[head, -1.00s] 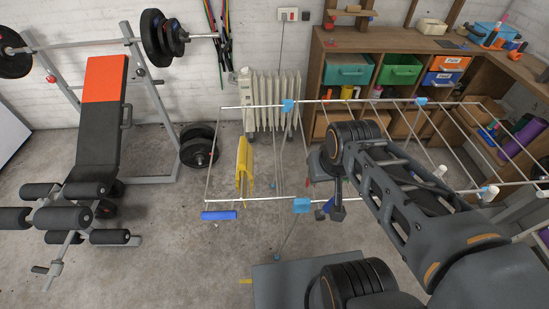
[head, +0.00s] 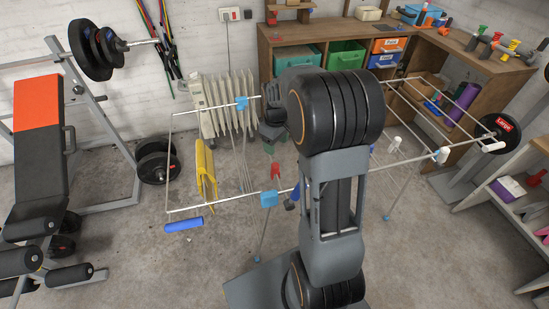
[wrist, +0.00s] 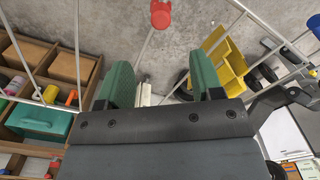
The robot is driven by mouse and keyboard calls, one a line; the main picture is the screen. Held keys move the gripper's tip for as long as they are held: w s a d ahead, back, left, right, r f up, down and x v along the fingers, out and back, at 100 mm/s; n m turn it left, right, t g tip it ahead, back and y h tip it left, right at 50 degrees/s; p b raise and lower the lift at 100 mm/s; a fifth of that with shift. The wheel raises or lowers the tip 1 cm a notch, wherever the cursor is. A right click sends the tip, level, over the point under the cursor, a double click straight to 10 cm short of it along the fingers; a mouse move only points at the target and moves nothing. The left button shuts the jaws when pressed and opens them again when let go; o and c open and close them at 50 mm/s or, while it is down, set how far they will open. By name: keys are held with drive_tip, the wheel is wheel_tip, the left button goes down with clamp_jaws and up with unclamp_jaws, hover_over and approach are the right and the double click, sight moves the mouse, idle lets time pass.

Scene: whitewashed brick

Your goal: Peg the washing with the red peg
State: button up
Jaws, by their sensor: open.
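The red peg (head: 275,170) shows just below my gripper in the head view, among the rack's wires. In the wrist view a red piece (wrist: 160,14), likely the same peg, sits at the top centre, beyond the fingertips. My arm hides the rack's middle.
A blue roll (head: 183,224) is at the rack's near left corner. A white radiator (head: 225,103) stands behind. A wooden shelf unit (head: 300,35) with coloured bins runs along the back right. A weight bench (head: 40,140) stands at left. Bare floor lies in front left.

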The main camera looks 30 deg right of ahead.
sight(276, 165)
wheel_tip(276, 165, down, 12)
drive_tip(key=shift+f, duration=0.2)
idle(0.4)
drive_tip(key=c, duration=1)
